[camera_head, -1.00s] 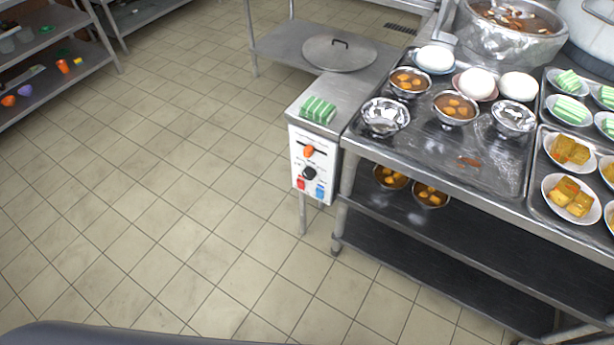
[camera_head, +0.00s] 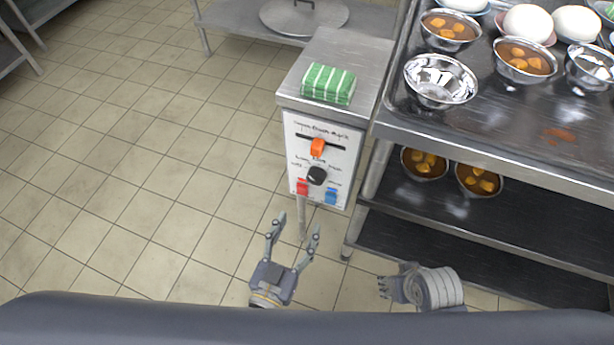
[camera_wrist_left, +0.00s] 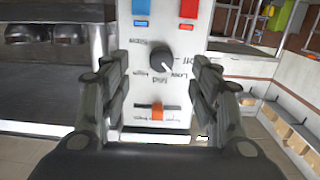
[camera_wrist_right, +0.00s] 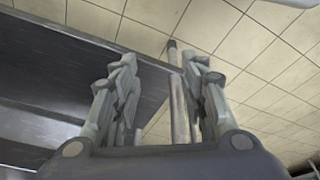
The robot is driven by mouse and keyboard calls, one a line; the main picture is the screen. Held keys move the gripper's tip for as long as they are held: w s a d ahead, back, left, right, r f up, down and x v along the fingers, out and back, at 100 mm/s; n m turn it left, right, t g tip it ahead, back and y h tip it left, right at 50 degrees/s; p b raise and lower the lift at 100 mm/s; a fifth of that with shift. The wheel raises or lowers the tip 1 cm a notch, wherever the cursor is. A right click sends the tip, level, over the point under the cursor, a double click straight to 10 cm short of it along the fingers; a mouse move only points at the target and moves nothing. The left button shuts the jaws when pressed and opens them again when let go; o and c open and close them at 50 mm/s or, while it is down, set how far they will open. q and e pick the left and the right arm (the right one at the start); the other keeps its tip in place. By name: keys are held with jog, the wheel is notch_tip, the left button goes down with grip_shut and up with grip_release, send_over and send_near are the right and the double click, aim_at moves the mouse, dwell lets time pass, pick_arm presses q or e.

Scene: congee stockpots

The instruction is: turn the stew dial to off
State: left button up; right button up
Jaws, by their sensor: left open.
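The stew dial is a black knob (camera_head: 317,176) on the white control panel (camera_head: 342,152) in the head view. In the left wrist view the black knob (camera_wrist_left: 161,55) shows upside down, among the labels Stew, High, Mid, Low and Off. Its pale mark points toward the Low and Mid side; the exact setting is unclear. My left gripper (camera_head: 298,224) is open and empty, below the panel in the head view. In the left wrist view its fingers frame the knob without touching it. My right gripper (camera_head: 384,286) is at lower right; its fingers (camera_wrist_right: 162,75) are apart in the right wrist view.
An orange slider (camera_head: 317,148) is above the knob; a red switch (camera_head: 302,187) and a blue switch (camera_head: 331,196) are below it. A green striped cloth (camera_head: 328,84) lies on top. The steel table (camera_head: 480,151) with bowls stands at right. The floor at left is clear.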

aim_at(314, 181)
pick_arm(q)
jog(key=shift+t, duration=0.4)
jog(key=x, duration=0.3)
jog(key=r+b+x, duration=0.1)
jog(key=x, duration=0.6)
jog(key=shift+w+a+r+b, duration=0.15)
jog(key=shift+r+b, duration=0.1)
jog(key=shift+b, duration=0.1)
jog(key=shift+w+d, duration=0.2)
jog(key=shift+w, duration=0.4)
pick_arm(e)
jog(key=v, duration=0.7)
jog(key=shift+w+r+t, duration=0.15)
jog(key=shift+w+t, duration=0.15)
jog(key=shift+w, duration=0.1)
pick_arm(q)
jog(key=c, duration=1.1)
